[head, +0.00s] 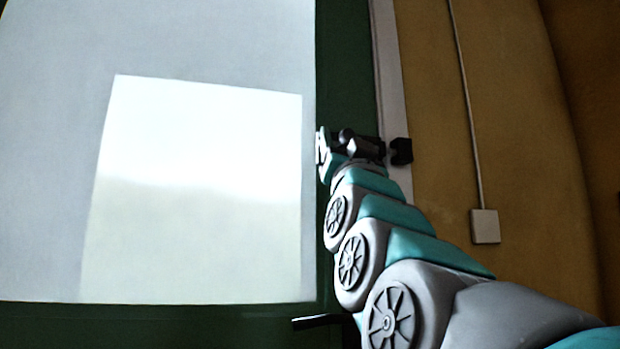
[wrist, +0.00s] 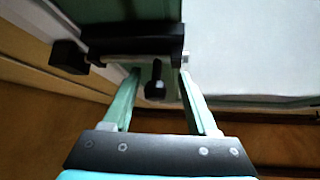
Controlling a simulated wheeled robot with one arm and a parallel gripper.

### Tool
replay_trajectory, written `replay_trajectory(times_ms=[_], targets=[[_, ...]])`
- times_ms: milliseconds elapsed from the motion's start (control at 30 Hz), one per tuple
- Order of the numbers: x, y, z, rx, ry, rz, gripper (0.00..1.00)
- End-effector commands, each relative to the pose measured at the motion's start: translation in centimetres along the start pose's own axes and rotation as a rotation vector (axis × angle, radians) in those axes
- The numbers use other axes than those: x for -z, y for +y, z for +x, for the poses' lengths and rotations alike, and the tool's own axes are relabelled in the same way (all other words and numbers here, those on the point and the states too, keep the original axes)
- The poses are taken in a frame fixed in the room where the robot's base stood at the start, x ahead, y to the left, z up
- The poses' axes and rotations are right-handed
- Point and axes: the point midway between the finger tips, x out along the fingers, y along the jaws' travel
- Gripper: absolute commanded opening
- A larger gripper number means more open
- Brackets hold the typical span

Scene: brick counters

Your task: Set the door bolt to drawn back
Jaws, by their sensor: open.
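The door bolt's black housing (wrist: 130,40) is fixed to the green door (wrist: 115,10) in the wrist view. A short dark knob (wrist: 155,85) sticks out from it toward my gripper (wrist: 160,74). The two fingers are open, one on each side of the knob, with gaps showing between. A black keeper block (wrist: 68,57) sits left of the housing; it also shows on the door frame in the head view (head: 401,151). I cannot tell clearly how far the bar reaches into it. In the head view my gripper (head: 321,148) is at the door's right edge, partly hidden by my wrist.
A black lever handle (head: 318,322) is on the door below my arm. A large pale panel (head: 200,190) fills the door's left part. A light switch box (head: 485,226) with a conduit is on the brown wall at right.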

Motion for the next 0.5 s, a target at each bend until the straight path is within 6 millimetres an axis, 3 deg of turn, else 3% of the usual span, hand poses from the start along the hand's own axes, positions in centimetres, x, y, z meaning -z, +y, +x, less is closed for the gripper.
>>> replay_trajectory(times_ms=[500], targets=[[-0.1,-0.1,-6.3,0.003,0.000,-0.001,0.59]])
